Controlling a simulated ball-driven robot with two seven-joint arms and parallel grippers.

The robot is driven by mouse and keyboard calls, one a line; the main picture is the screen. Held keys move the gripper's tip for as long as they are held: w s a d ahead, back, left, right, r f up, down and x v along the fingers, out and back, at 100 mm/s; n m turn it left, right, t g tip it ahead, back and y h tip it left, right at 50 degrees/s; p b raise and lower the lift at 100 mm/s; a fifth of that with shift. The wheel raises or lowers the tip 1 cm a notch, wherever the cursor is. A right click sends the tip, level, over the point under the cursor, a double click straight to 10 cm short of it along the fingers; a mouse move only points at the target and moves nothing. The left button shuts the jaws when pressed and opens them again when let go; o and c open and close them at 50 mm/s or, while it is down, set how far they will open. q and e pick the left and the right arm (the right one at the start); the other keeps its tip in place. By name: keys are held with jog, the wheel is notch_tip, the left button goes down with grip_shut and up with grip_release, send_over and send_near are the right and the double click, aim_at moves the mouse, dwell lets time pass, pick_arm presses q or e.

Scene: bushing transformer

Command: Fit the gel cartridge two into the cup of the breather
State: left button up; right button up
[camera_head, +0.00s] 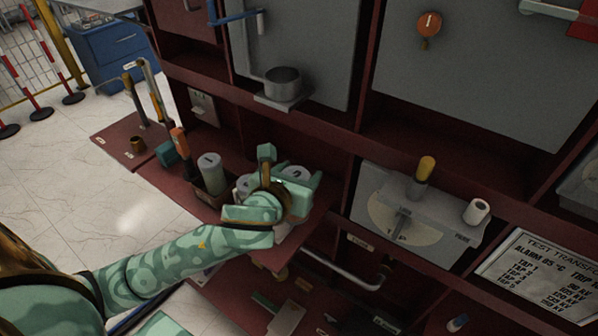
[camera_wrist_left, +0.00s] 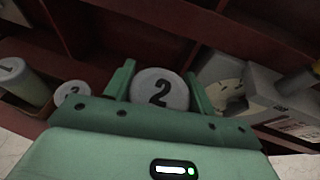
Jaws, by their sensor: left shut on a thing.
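Gel cartridge two (camera_head: 296,173), a pale cylinder with a dark 2 on its top, is held between the fingers of my left gripper (camera_head: 290,169). In the left wrist view its round numbered top (camera_wrist_left: 160,90) faces the camera between the two green fingers (camera_wrist_left: 158,82). The gripper is over the red shelf; I cannot tell whether the cartridge's base touches it. A grey metal cup (camera_head: 283,82), likely the breather's, sits on a small ledge on the grey panel, higher up and behind the gripper. It appears open at the top. My right gripper is not in view.
Cartridge one (camera_head: 209,173) stands in a brown box (camera_head: 211,198) left of the gripper, with another numbered cartridge (camera_wrist_left: 72,93) beside it. Orange- and teal-handled tools stand further left. A grey tap-changer unit (camera_head: 415,215) with a yellow-handled lever is to the right.

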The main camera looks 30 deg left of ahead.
pick_arm(q)
jog(key=w+f+b, duration=0.1)
jog(key=w, duration=0.1)
jog(key=w+a+f, duration=0.1)
jog(key=shift+w+a+f+b, duration=0.15)
jog(key=shift+w+b, duration=0.2)
jog(key=w+a+f+b, duration=0.2)
jog(key=w+f+b, duration=0.3)
jog(key=f+b, duration=0.2)
jog(key=shift+w+f, duration=0.25)
jog(key=shift+f, duration=0.7)
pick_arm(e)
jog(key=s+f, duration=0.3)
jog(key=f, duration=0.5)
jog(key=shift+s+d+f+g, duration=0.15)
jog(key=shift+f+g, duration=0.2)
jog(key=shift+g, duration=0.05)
pick_arm(q)
jog(key=shift+f, duration=0.1)
jog(key=o, duration=1.5)
jog(key=shift+d, duration=0.1)
